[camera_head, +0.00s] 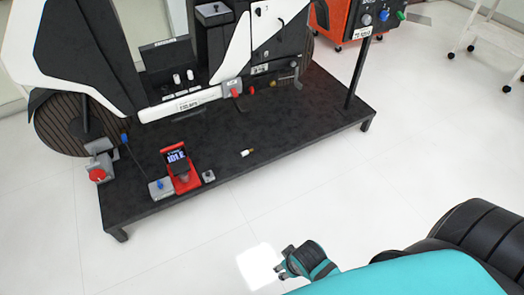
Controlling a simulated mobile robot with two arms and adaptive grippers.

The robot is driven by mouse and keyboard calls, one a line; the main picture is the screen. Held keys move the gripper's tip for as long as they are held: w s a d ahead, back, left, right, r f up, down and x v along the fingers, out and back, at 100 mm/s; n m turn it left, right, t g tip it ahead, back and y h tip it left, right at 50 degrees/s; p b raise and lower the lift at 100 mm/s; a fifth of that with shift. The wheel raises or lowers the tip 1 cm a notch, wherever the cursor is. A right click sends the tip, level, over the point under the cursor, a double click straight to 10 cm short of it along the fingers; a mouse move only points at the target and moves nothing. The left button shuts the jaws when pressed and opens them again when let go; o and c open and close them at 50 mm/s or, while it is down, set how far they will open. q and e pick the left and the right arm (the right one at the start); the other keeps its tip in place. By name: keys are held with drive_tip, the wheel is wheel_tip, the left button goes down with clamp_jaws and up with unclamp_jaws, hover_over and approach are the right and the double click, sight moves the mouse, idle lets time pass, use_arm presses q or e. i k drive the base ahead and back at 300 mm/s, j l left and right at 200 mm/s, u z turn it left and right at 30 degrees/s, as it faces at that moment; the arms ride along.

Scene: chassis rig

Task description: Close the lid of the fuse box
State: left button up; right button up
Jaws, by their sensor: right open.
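The likely fuse box (158,81) is a black open box low on the white and black chassis rig, left of centre. Its black lid (164,55) appears to stand raised behind it, with a small label along the top that is too small to read surely. Small white cylinders, probably fuses, stand inside the box. My right gripper (281,262) is open and empty over the white floor at the lower middle, well apart from the rig and nearer to me. My left gripper is out of view.
The black platform (290,135) carries a red stand with a lit display (181,168), a grey block with a blue knob (161,187) and a small white cylinder (247,152). A black post (359,75) rises at its right. An orange cabinet (341,22) stands behind. The near floor is clear.

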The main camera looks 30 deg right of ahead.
sight(175, 51)
drive_tip(key=i+l, duration=0.2)
drive_tip(key=i, duration=0.15)
drive_tip(key=i+l+u, duration=0.35)
drive_tip(key=u, duration=0.15)
drive_tip(key=i+l+u, duration=0.45)
drive_tip(key=l, duration=0.15)
